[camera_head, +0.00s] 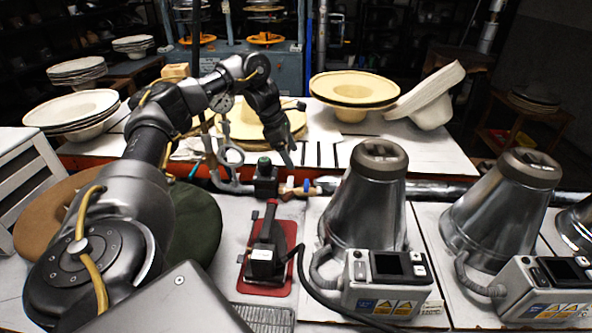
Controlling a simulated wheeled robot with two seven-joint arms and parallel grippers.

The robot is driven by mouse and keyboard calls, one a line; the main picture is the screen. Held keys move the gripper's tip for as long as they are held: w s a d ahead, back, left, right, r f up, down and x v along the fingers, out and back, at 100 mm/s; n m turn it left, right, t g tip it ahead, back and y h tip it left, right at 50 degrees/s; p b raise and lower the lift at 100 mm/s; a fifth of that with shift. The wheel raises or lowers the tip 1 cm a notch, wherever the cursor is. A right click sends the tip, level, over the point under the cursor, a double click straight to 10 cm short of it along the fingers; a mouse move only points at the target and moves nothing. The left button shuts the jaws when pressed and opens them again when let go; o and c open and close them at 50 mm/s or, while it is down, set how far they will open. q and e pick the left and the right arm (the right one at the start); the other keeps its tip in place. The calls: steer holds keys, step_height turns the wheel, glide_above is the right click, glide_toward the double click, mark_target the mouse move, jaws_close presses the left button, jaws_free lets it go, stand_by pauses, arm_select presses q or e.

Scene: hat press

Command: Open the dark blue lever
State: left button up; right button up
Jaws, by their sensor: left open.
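A small dark blue lever (306,186) sits on the brass valve fitting of the pipe that runs along the back of the bench. A dark valve body with a green knob (264,163) stands just to its left. My left arm arches in from the left, and my left gripper (284,150) points down, above and slightly left of the lever. It is open and appears apart from the lever. Its fingers are dark against the background, so their exact distance from the lever is hard to judge. My right gripper is out of view.
Metal hat-press cones (362,210) with control boxes stand on the right. Brown and green hats lie behind my arm. Pale hats (354,88) rest on the table behind the pipe.

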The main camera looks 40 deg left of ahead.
mark_target(305, 184)
arm_select(q)
steer(key=x, duration=1.1)
steer(key=shift+s+a, duration=0.1)
steer(key=shift+a, duration=0.05)
steer(key=c, duration=1.4)
steer(key=shift+s+a, duration=0.1)
